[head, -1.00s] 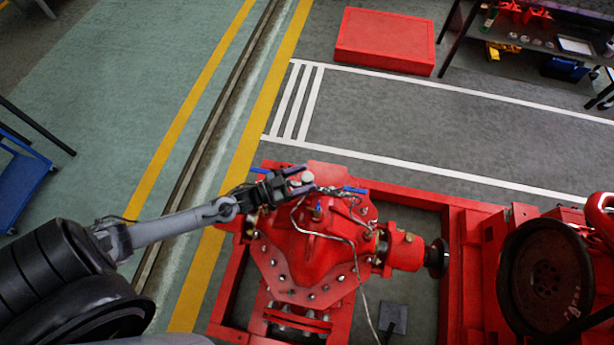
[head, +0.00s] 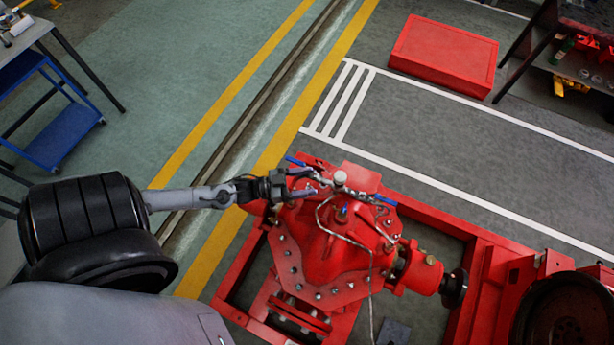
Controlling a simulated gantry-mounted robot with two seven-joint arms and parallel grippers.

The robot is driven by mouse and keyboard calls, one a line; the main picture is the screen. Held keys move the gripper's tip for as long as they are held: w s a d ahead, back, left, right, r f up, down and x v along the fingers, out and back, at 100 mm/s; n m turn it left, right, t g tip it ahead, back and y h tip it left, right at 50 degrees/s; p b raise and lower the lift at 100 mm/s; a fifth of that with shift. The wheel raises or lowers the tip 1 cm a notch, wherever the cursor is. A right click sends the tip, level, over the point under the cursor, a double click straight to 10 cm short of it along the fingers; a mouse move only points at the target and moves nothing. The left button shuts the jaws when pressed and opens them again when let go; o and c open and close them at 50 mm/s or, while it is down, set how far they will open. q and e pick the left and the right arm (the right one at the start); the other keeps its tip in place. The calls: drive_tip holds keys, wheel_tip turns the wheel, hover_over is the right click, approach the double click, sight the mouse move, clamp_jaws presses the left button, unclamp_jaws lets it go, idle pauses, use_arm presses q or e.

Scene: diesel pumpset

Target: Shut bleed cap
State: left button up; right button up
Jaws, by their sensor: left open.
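The red pump (head: 320,250) stands in its red frame at the lower middle of the head view. A grey round cap (head: 340,178), which looks like the bleed cap, sits on top of it between two blue handles. One blue handle (head: 296,161) is to its left and the other blue handle (head: 386,201) to its right. My left gripper (head: 312,182) is open just left of the cap, its fingers pointing at it with a small gap. I cannot tell whether the cap is fully seated. My right gripper is out of view.
A thin hose (head: 334,232) runs down over the pump. A dark wheel-like part (head: 565,315) is at the lower right. A red box (head: 444,55) lies on the floor behind. A blue trolley (head: 62,135) stands at the left. The floor between is clear.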

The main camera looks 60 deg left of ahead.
use_arm(q)
drive_tip(key=shift+f, duration=0.1)
drive_tip(key=n+t+y+b, duration=0.1)
drive_tip(key=n+y+b, duration=0.6)
drive_tip(key=y+b, duration=0.4)
approach(344, 173)
drive_tip(key=w, duration=0.3)
drive_tip(key=w+a, duration=0.1)
drive_tip(key=w, duration=0.2)
drive_tip(key=w+a+p, duration=0.1)
drive_tip(key=w, duration=0.3)
drive_tip(key=shift+f, duration=0.15)
drive_tip(key=c, duration=1)
